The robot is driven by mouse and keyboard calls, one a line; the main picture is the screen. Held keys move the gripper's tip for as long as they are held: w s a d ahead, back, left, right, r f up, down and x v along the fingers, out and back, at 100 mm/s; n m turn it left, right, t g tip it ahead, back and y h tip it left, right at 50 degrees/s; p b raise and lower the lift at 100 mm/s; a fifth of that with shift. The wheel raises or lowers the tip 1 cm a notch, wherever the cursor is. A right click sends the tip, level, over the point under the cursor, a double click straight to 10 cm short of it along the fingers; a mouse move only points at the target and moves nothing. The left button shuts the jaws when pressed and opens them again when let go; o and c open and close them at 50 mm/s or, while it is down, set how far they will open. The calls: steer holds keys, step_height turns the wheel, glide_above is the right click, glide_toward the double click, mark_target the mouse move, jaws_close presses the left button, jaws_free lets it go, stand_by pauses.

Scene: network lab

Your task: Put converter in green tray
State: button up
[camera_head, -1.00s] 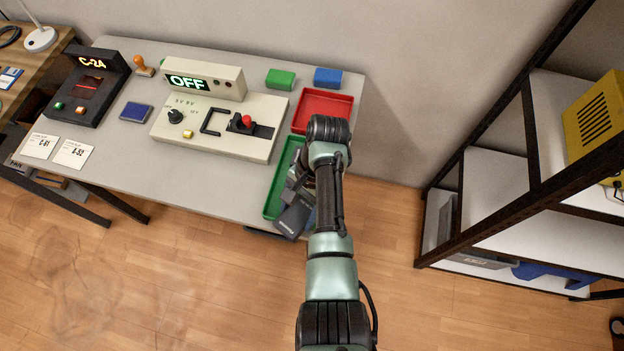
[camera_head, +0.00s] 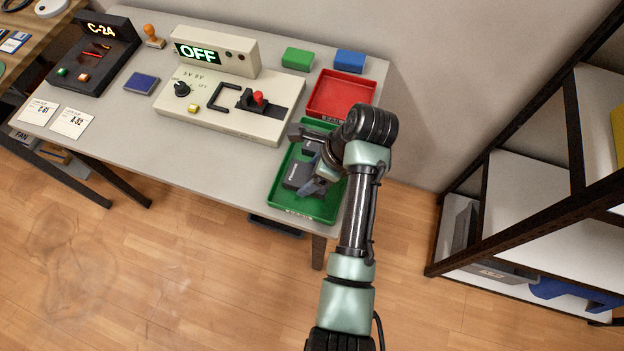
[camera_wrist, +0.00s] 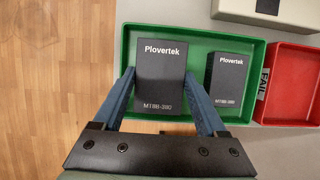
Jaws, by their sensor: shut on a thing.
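A dark grey converter (camera_wrist: 160,75) with "Plovertek" lettering is between the two blue fingers of my gripper (camera_wrist: 159,88), which is shut on it. In the head view the converter (camera_head: 297,175) is within the outline of the green tray (camera_head: 300,212), at its near part. I cannot tell whether it touches the tray floor. A second, smaller dark Plovertek block (camera_wrist: 230,80) lies in the green tray (camera_wrist: 245,43), to the right of the held one in the wrist view. My wrist hides the tray's right part in the head view.
A red tray (camera_head: 342,92) marked "FAIL" adjoins the green tray's far side. A cream test fixture (camera_head: 232,107) showing "OFF" stands to the left. Green (camera_head: 297,57) and blue (camera_head: 349,61) blocks lie at the back. A black shelf rack (camera_head: 575,150) stands at the right.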

steer(key=shift+f+b, duration=0.3)
steer(key=shift+f, duration=1.95)
steer(key=o, duration=1.6)
steer(key=shift+f, duration=0.1)
